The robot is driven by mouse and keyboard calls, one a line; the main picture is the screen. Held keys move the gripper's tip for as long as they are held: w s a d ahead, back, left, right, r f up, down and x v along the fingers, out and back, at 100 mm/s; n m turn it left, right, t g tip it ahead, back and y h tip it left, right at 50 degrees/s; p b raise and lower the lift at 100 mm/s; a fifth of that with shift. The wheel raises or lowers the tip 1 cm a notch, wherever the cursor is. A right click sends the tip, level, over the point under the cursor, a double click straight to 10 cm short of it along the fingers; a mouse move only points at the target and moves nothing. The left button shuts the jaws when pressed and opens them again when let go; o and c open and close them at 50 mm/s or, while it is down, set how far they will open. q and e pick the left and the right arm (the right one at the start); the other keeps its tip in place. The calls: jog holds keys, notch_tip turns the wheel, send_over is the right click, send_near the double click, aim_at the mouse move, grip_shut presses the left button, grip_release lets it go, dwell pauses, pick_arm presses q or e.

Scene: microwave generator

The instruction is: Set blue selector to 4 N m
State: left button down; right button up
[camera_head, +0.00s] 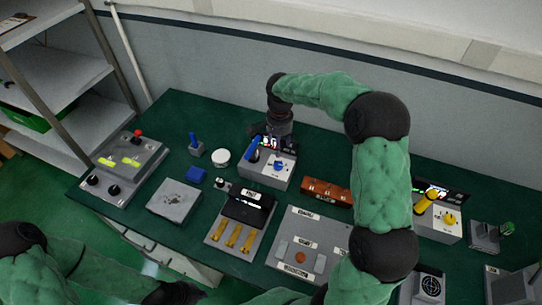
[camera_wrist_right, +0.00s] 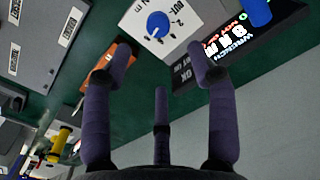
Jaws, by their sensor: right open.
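The blue selector (camera_head: 278,166) is a round knob on the sloped grey face of a box (camera_head: 270,178) at the back middle of the green table. In the right wrist view the blue selector (camera_wrist_right: 158,25) sits on a pale panel marked "2" and "N m"; its pointer is too small to read. My right gripper (camera_wrist_right: 163,55) is open and empty. Its fingertips are apart from the knob, which shows beyond them. In the head view it hangs behind the box, partly hidden. My left gripper (camera_head: 175,292) is low at the front edge, its fingers unclear.
A lit display (camera_wrist_right: 232,35) is beside the panel. A similar box with a yellow knob (camera_head: 449,218) is at right. Grey panels and small parts crowd the table. Shelves (camera_head: 60,80) stand left.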

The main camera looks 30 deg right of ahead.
aim_at(278, 164)
notch_tip(278, 164, down, 11)
jog(key=shift+s+r+b, duration=0.1)
jog(key=shift+r+b, duration=0.1)
jog(key=shift+b, duration=0.45)
jog(key=c, duration=1.1)
